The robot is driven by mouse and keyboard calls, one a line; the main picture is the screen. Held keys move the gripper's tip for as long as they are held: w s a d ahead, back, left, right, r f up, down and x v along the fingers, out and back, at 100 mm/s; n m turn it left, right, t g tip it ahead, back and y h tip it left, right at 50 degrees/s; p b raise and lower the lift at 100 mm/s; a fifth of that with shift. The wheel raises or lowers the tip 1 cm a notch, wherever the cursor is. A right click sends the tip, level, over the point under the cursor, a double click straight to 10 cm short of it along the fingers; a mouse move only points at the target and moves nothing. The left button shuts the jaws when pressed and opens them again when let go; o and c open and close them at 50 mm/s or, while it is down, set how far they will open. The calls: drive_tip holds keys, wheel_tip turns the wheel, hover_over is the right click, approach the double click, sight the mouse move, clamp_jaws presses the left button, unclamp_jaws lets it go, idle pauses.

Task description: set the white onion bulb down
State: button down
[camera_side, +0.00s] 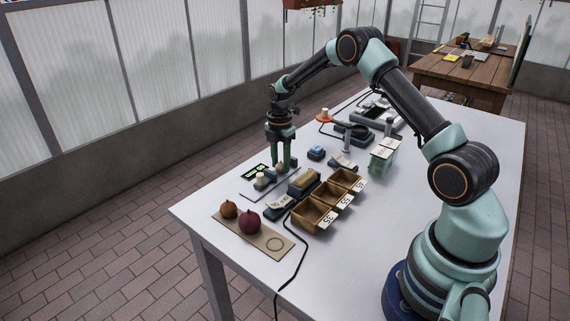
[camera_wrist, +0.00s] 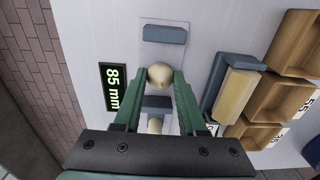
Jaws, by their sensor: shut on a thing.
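My gripper (camera_side: 281,168) points down over the grey plate of a measuring gauge. In the wrist view its two green fingers (camera_wrist: 158,78) are closed on the pale round white onion bulb (camera_wrist: 160,74). The bulb sits between the gauge's two blue-grey blocks, the far block (camera_wrist: 164,34) and the near block (camera_wrist: 156,102). I cannot tell whether the bulb touches the plate. The gauge display (camera_wrist: 113,88) reads 85 mm. A tan board (camera_side: 262,238) holds a brown onion (camera_side: 229,209) and a dark red onion (camera_side: 249,222); an empty ring mark shows at its right end.
Wooden bins (camera_side: 314,215) with labelled cards stand right of the gauge, beside a dark block with a tan top (camera_side: 304,181). A green-sided box (camera_side: 383,156) stands farther back. A black cable crosses the table's front. The table's front right is clear.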

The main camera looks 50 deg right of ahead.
drive_tip(key=shift+f, duration=0.15)
drive_tip(key=shift+c, duration=2.4)
unclamp_jaws()
